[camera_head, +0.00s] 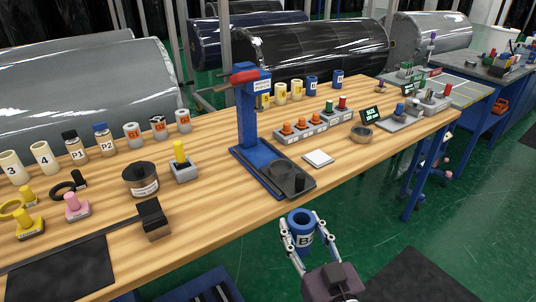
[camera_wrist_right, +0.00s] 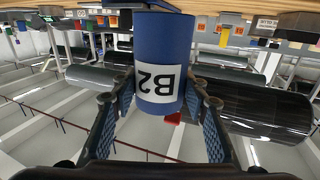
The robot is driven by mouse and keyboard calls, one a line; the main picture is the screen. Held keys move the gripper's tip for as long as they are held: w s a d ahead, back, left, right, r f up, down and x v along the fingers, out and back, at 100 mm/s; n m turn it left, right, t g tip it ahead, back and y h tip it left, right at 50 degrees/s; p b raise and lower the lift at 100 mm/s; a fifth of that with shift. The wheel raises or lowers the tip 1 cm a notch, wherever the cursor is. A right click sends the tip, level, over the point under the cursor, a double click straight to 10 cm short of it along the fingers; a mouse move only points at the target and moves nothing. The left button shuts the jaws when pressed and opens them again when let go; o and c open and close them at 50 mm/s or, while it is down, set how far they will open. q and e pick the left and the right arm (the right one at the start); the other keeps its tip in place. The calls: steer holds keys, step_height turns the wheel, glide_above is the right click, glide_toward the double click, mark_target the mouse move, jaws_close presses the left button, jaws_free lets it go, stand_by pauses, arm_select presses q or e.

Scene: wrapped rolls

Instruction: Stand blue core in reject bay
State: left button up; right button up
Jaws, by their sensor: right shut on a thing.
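My right gripper (camera_head: 302,219) is shut on a blue core (camera_head: 301,229), a hollow cylinder with a white label, held in the air in front of the table's near edge. In the right wrist view the core (camera_wrist_right: 162,48) sits between the fingers (camera_wrist_right: 159,101), and its label reads B2 upside down. In the head view the core looks roughly upright, its open top showing. Two more blue cores (camera_head: 311,86) (camera_head: 337,79) stand at the back of the table. I cannot tell which area is the reject bay. My left gripper is not in view.
Bare wood lies left of the stand.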

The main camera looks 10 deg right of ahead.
steer(key=w+a+r+n+y, duration=0.1)
steer(key=w+a+r+y, duration=0.15)
steer(key=w, duration=0.65)
steer(key=w+a+r+n+y, duration=0.1)
steer(key=w+a+r+n, duration=0.15)
steer(key=w, duration=0.75)
steer(key=w+d+r+m+h, duration=0.1)
steer(key=w+d+r+m, duration=0.1)
steer(key=w+d+r, duration=0.7)
step_height(320, 180, up, 4)
steer(key=shift+w+d+r, duration=0.25)
steer(key=shift+w+d, duration=0.15)
steer(key=shift+w, duration=0.85)
steer(key=shift+f, duration=0.1)
step_height(320, 180, down, 20)
steer(key=shift+r, duration=0.25)
